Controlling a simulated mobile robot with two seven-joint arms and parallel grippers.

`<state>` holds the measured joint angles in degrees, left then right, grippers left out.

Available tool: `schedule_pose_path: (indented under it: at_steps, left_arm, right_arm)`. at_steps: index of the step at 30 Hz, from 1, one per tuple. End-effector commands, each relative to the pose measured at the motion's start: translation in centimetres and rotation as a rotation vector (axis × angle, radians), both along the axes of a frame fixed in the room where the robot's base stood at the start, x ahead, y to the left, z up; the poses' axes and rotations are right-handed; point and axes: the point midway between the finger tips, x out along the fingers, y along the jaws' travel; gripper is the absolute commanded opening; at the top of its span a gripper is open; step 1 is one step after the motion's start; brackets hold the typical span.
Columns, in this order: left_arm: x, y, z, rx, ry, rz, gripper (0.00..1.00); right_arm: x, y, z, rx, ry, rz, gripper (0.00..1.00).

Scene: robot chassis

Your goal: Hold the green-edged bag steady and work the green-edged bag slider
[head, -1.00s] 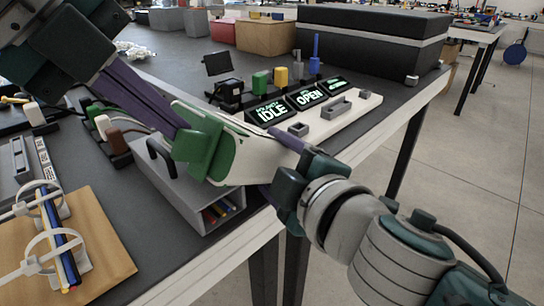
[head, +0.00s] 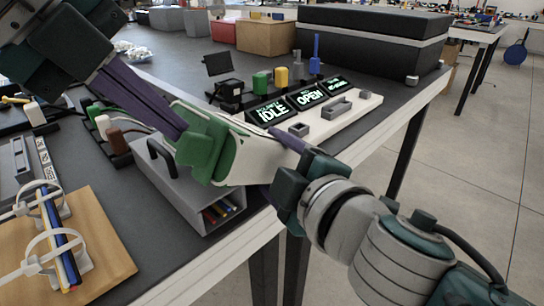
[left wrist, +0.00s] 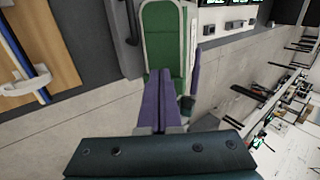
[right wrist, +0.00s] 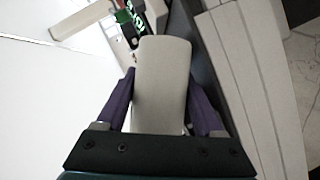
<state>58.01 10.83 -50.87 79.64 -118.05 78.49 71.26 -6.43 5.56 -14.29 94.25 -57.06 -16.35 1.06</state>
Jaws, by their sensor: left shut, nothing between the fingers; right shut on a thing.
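The green-edged bag (head: 245,160) is a pale flat pouch with a green part (head: 201,146) at its left end. It is held in the air in front of the bench edge. My right gripper (head: 272,140) is shut on its right side; in the right wrist view the pale body (right wrist: 162,80) sits between the two purple fingers. My left gripper (head: 181,128) is shut and empty, its fingertips at the green end. In the left wrist view the closed fingers (left wrist: 158,75) meet the lower edge of the green face (left wrist: 163,40). I cannot make out the slider.
A grey open-fronted box (head: 185,195) with a black handle stands on the bench below the bag. Lit panels reading IDLE and OPEN (head: 308,97) stand behind. A wooden board (head: 95,245) with tied cables lies at lower left. Open floor is at right.

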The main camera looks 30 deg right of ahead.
Motion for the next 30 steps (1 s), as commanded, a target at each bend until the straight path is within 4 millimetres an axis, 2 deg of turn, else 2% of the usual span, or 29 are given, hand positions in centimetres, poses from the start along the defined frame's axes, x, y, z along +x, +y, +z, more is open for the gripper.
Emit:
schedule_pose_path:
  at_steps: [19, 30]
  left_arm:
    - [0.0, 0.0, 6.4, -0.001, -0.003, -0.001, 0.00]
    - [0.0, 0.0, 7.0, -0.001, 0.000, -0.001, 0.00]
  right_arm:
    - [0.0, 0.0, 0.0, 0.000, 0.000, 0.001, 0.05]
    - [0.0, 0.0, 0.0, 0.000, 0.000, 0.001, 0.05]
